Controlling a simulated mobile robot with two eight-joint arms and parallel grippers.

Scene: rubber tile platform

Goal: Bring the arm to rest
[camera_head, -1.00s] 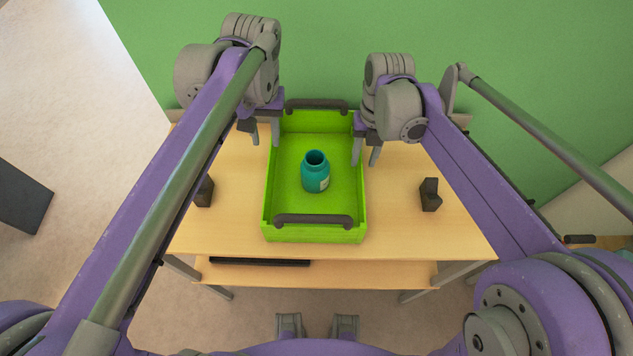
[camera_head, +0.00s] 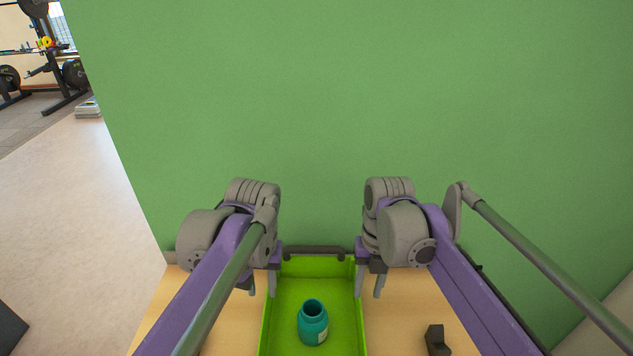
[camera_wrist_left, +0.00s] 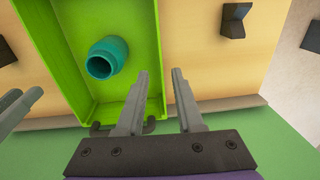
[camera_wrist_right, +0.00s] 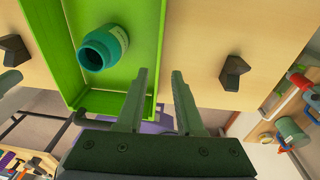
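My left gripper (camera_head: 262,289) is at the left wall of the green tray (camera_head: 266,325), near its far end. In the left wrist view its fingers (camera_wrist_left: 160,73) are apart with nothing between the tips, and they appear on either side of the tray wall. My right gripper (camera_head: 369,290) is at the tray's right wall, also open; its fingers show in the right wrist view (camera_wrist_right: 163,72). I cannot tell whether either gripper touches the wall. A teal jar (camera_head: 313,324) stands upright in the tray, between the grippers and apart from both.
The tray is on a wooden table (camera_head: 400,325) against a green wall (camera_head: 320,110). A black block (camera_head: 437,340) sits right of the tray; another (camera_wrist_left: 234,20) shows in the left wrist view. Open floor lies at the left, with gym equipment (camera_head: 70,75) far behind.

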